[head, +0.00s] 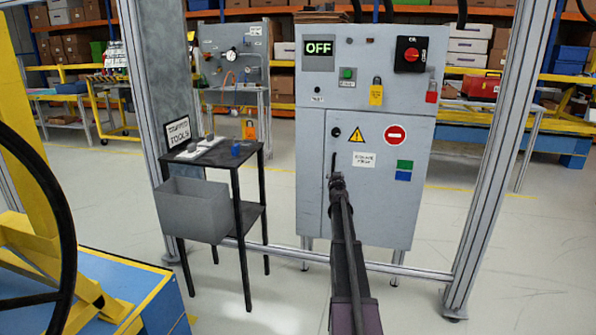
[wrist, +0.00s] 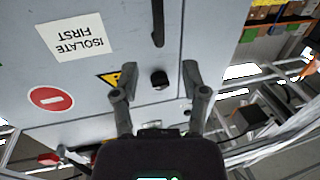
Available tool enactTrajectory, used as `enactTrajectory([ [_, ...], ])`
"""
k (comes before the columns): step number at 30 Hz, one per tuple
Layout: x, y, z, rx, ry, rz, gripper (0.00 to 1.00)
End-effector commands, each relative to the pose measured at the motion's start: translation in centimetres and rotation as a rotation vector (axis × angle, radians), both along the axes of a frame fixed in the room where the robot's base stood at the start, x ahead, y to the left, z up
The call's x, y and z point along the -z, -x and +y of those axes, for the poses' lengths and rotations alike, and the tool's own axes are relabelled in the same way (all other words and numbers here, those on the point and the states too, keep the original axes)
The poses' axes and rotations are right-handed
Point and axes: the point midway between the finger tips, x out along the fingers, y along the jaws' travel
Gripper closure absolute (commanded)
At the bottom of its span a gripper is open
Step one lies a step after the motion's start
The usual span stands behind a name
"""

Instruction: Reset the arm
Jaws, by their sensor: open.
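My arm rises from the bottom of the head view, with my gripper (head: 337,181) in front of the grey cabinet (head: 315,215), over its lower door. In the wrist view my gripper (wrist: 160,82) is open, its two fingers apart, with nothing held between them. A black round knob (wrist: 159,78) on the cabinet door shows in the gap between the fingers; I cannot tell how far it is from them. A black door handle (wrist: 158,22) also shows beyond the fingers. In the head view the handle (head: 333,163) is just above my gripper.
The cabinet's panel has an OFF display (head: 319,48), a red rotary switch (head: 411,54) and a yellow padlock (head: 376,92). A black tool stand (head: 248,215) with a grey bin (head: 190,210) stands left. Metal frame posts (head: 490,170) flank the cabinet.

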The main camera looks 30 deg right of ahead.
Motion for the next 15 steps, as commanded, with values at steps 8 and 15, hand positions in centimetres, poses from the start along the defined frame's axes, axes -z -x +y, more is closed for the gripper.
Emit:
enactTrajectory([
  [8, 0.0, -0.1, 0.3, -0.007, 0.000, 0.000, 0.43],
  [15, 0.2, -1.1, 5.3, -0.110, -0.005, 0.009, 0.43],
])
